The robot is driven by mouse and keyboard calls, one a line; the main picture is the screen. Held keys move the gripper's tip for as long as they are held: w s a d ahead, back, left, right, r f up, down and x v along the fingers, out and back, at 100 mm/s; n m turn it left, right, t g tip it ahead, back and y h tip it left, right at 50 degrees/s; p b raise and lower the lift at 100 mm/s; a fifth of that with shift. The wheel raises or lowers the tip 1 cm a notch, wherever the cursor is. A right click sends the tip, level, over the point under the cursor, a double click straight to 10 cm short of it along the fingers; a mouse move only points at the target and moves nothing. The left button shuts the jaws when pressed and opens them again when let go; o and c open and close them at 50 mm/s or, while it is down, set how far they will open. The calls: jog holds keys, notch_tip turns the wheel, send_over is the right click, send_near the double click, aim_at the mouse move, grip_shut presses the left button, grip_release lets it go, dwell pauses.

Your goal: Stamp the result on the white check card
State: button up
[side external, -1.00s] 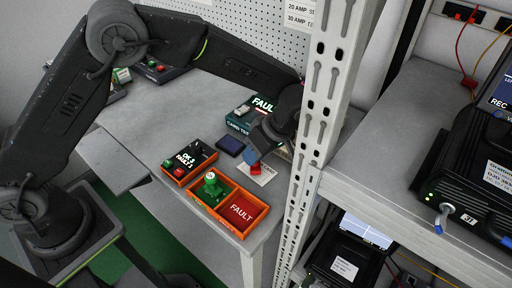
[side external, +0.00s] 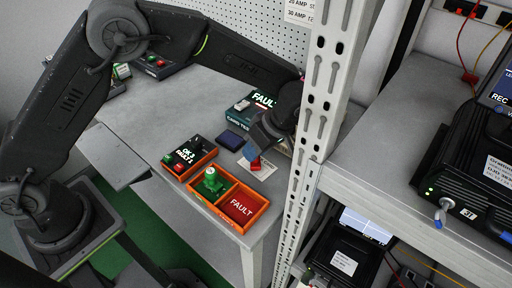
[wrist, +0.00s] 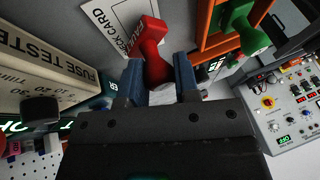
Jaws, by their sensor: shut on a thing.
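My gripper (wrist: 159,82) has blue fingers shut on a red stamp (wrist: 152,45), which also shows low over the bench in the side view (side external: 256,164). The white check card (side external: 266,172) lies flat on the bench beneath the stamp; its printed edge shows in the wrist view (wrist: 103,18). The stamp covers part of the card. I cannot tell whether its foot touches the card. An orange tray (side external: 243,232) stands in front of the card. A green stamp (side external: 211,180) stands in its green compartment; its red compartment marked FAULT (side external: 240,207) is empty.
A small counter box (side external: 188,157) with lit text stands left of the tray. A dark blue pad (side external: 234,141) lies behind the card, near a dark green tester box (side external: 243,118). A perforated white post (side external: 318,120) rises close to the right.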

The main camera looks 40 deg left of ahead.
jog(key=shift+f, duration=0.4)
dwell(0.7)
jog(key=shift+r, duration=0.1)
jog(key=shift+r, duration=3.45)
jog(key=s+a+r+m+t, duration=0.2)
jog(key=s+a+m+t, duration=0.1)
jog(key=s+m, duration=0.3)
jog(key=s+a+r+m+t, duration=0.3)
jog(key=s+m, duration=0.1)
jog(key=m, duration=0.3)
jog(key=shift+s+d+f, duration=0.25)
jog(key=shift+d+f, duration=1.6)
jog(key=shift+f, duration=0.05)
jog(key=shift+s+d+f, duration=0.2)
jog(key=shift+d+f, duration=1.7)
jog(key=shift+f, duration=0.05)
jog(key=shift+s+d+f, duration=0.25)
jog(key=shift+d+f, duration=1.6)
jog(key=shift+f, duration=0.05)
